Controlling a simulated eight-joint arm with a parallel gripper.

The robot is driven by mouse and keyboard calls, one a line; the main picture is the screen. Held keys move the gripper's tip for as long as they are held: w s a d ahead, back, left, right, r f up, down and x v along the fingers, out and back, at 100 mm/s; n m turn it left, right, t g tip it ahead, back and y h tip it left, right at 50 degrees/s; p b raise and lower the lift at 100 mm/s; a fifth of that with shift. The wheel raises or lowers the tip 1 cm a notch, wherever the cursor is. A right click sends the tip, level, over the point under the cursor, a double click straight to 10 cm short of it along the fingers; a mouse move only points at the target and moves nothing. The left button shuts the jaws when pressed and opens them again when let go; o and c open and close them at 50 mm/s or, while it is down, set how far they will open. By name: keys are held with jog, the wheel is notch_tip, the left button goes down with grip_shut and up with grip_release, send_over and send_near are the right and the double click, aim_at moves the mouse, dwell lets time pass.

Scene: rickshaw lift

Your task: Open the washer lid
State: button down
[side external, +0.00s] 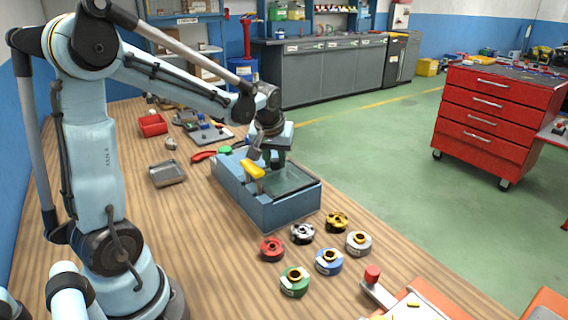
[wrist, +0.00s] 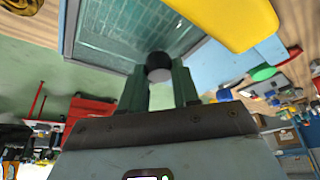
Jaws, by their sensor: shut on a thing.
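The washer is a blue-grey box (side external: 255,210) on the wooden bench. Its lid, a greenish see-through panel (side external: 287,184), looks flat on top; I cannot tell whether it is slightly raised. In the wrist view the lid (wrist: 112,30) fills the upper left in a grey frame. A dark round knob (wrist: 158,66) sits between the green fingers of my gripper (wrist: 160,78), which is shut on it. In the side view my gripper (side external: 272,163) is over the washer and hides the knob. A yellow part (side external: 253,169) on the washer is beside my gripper, and shows in the wrist view (wrist: 228,20).
Several colored round parts, including a red one (side external: 271,249) and a blue one (side external: 329,262), stand in front of the washer. A grey tray (side external: 167,174) and red bin (side external: 152,125) lie to its left. A red-handled tool (side external: 203,156) lies behind it.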

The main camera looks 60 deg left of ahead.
jog(key=a, duration=1.2)
jog(key=shift+a, duration=0.3)
jog(key=c, duration=0.8)
grip_release()
jog(key=v, duration=1.2)
